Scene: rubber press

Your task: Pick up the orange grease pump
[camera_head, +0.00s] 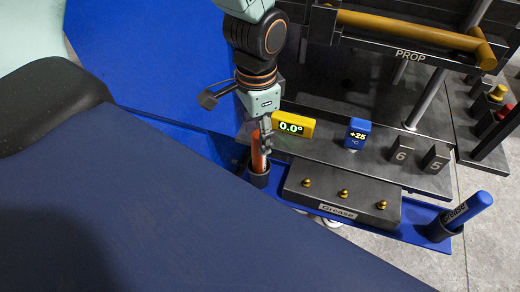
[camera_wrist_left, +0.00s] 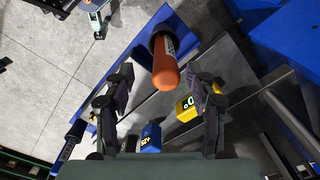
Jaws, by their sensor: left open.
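The orange grease pump (camera_head: 257,155) stands in a dark round holder (camera_head: 259,178) at the left end of a blue tray. In the head view it is partly hidden by my left gripper (camera_head: 260,138), which is right above and around its upper part. The left gripper (camera_wrist_left: 164,96) is open there, with a finger on each side of the pump and visible gaps.
A grey "Grease" block (camera_head: 341,196) with three brass nipples lies right of the pump. A blue grease pump (camera_head: 466,212) stands at the tray's right end. A yellow angle gauge (camera_head: 294,124) and a blue thermometer (camera_head: 357,133) stand close behind.

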